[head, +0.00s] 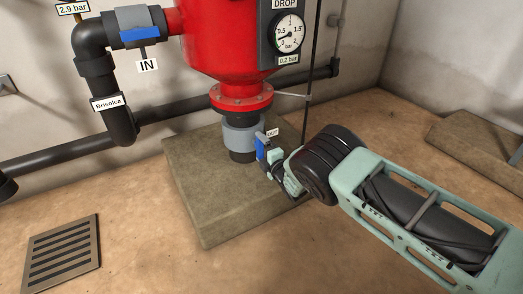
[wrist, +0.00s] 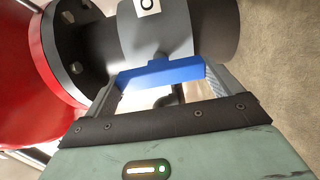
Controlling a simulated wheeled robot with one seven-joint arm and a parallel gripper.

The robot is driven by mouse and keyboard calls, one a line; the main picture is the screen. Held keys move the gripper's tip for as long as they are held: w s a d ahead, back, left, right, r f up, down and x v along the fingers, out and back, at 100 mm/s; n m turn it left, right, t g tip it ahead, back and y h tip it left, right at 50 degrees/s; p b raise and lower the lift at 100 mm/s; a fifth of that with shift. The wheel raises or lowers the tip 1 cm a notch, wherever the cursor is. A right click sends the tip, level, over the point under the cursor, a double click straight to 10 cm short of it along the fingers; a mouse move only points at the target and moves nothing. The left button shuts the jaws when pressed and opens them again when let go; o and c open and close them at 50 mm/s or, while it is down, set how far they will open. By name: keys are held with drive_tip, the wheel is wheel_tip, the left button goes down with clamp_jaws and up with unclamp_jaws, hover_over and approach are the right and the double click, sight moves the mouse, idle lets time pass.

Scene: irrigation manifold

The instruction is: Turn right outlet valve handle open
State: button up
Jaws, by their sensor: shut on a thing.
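The outlet valve (head: 241,137) is a grey body on the dark pipe under the red tank, with a partly hidden "OUT" label beside it. Its blue handle (head: 262,146) sits on the side of the body facing my gripper (head: 268,164). In the wrist view the blue handle (wrist: 160,74) lies crosswise between the two fingers of my gripper (wrist: 163,82), which are shut on its ends. The valve's grey body (wrist: 155,32) is just beyond the handle. In the head view my gripper partly hides the handle's lower part.
The red tank (head: 225,45) with its flange stands above a concrete slab (head: 205,200). The inlet valve handle (head: 140,34), also blue, is at upper left. A gauge (head: 289,33) hangs at the tank.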

drive_tip(key=shift+f, duration=0.1)
drive_tip(key=o, duration=0.7)
drive_tip(key=shift+s+d+p, duration=0.3)
drive_tip(key=shift+s+p, duration=0.15)
drive_tip(key=p+v, duration=0.7)
drive_tip(key=v, duration=0.9)
drive_tip(key=shift+s+d, duration=0.2)
drive_tip(key=shift+w, duration=0.1)
